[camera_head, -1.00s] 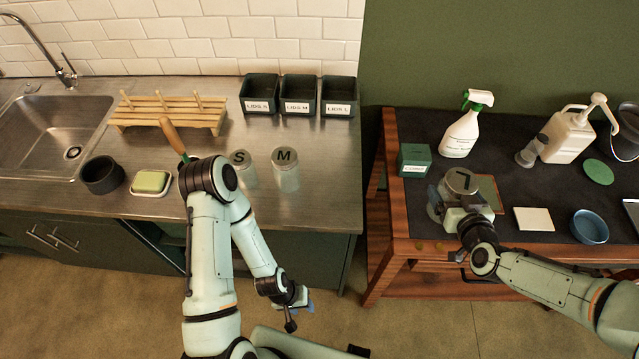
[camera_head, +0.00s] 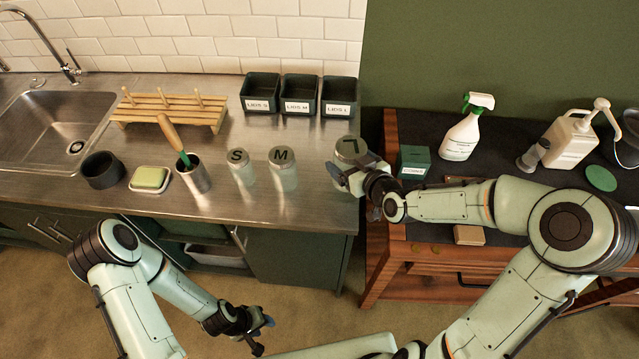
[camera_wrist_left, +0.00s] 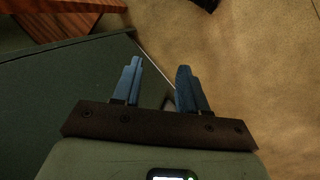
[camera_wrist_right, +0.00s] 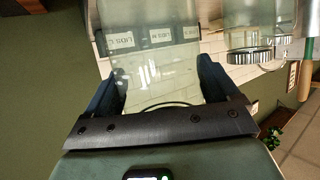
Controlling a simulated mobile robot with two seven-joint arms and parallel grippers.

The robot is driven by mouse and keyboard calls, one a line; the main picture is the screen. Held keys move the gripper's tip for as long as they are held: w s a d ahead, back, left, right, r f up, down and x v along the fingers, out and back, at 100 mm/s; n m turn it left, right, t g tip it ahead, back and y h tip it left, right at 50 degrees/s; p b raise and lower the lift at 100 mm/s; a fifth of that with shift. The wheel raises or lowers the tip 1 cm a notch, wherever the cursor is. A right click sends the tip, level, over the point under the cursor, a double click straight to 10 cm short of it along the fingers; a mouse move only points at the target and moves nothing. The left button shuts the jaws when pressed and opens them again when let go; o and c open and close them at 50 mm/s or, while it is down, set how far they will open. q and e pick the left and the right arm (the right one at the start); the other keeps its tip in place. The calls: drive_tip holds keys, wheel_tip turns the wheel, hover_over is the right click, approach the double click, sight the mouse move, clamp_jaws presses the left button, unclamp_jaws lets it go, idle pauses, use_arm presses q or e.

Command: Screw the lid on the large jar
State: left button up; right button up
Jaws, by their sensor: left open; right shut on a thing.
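The large jar (camera_head: 345,164) is clear, and its grey top marked L (camera_head: 350,148) shows at the right end of the metal counter. My right gripper (camera_head: 348,180) is shut on the jar's side; in the right wrist view the clear jar (camera_wrist_right: 155,60) fills the gap between the fingers (camera_wrist_right: 160,88). The jar looks upright; I cannot tell whether it touches the counter or how tightly its lid sits. My left gripper (camera_head: 262,322) is open and empty, low in front of the counter; its blue fingers (camera_wrist_left: 158,90) stand apart over the floor.
Jars marked S (camera_head: 240,168) and M (camera_head: 283,168) stand left of the large jar. Lid bins (camera_head: 299,95) are at the back. A brush holder (camera_head: 195,178), soap dish (camera_head: 150,179) and wooden rack (camera_head: 172,110) are further left. A green box (camera_head: 414,160) stands to the right.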

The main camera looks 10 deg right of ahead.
use_arm(q)
drive_tip(key=o, duration=0.5)
use_arm(e)
drive_tip(key=shift+r, duration=0.15)
use_arm(q)
drive_tip(key=o, duration=0.6)
drive_tip(key=shift+w, duration=0.1)
use_arm(e)
drive_tip(key=shift+w+a+r+n+y, duration=0.2)
drive_tip(key=shift+a+r, duration=0.15)
drive_tip(key=shift+r, duration=0.3)
drive_tip(key=shift+w+a+r+n+y, duration=0.2)
drive_tip(key=shift+a+r, duration=0.15)
drive_tip(key=shift+r, duration=0.25)
wheel_tip(320, 180, up, 13)
drive_tip(key=n+g+y, duration=0.1)
drive_tip(key=n+y, duration=0.1)
hover_over(344, 154)
drive_tip(key=w+a, duration=0.2)
drive_tip(key=w, duration=0.1)
use_arm(q)
drive_tip(key=shift+w+r, duration=0.1)
use_arm(e)
drive_tip(key=shift+w+d+r, duration=0.1)
drive_tip(key=shift+d+r, duration=0.2)
drive_tip(key=shift+r, duration=0.35)
